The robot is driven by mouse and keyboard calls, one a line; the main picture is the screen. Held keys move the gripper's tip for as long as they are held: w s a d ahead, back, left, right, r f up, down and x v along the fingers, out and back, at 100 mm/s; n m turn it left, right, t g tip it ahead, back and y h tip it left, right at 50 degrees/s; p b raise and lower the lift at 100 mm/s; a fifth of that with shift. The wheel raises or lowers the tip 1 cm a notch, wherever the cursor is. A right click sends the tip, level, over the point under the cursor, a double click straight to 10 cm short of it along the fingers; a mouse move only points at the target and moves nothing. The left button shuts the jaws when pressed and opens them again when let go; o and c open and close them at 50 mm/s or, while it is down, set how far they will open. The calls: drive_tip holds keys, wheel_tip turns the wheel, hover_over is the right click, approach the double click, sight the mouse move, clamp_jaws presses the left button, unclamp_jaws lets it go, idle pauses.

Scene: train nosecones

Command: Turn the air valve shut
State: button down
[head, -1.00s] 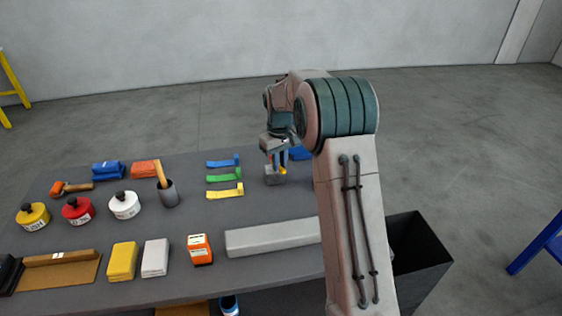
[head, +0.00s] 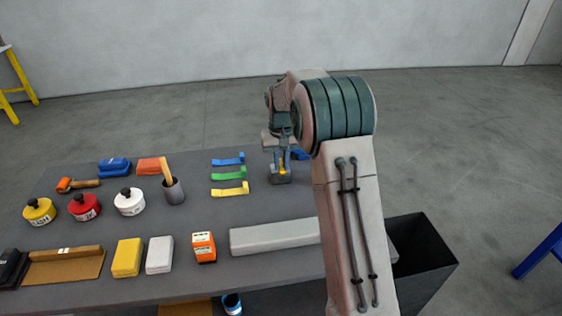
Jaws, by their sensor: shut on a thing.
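The air valve (head: 280,179) is a small dark grey block with a yellow handle (head: 282,171), near the back right of the table. My gripper (head: 282,167) points down over it and is shut on the yellow handle. The fingers hide part of the handle, so its exact angle is hard to tell.
Blue, green and yellow strips (head: 230,174) lie left of the valve. A long grey bar (head: 275,236) lies in front. A blue object (head: 300,154) is partly hidden by my arm. A black bin (head: 425,262) stands right of the table (head: 95,236).

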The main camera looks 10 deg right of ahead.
sight(281, 167)
drive_tip(key=c, duration=1.4)
unclamp_jaws()
wheel_tip(281, 167, up, 14)
drive_tip(key=shift+b, duration=0.3)
drive_tip(key=shift+s, duration=0.1)
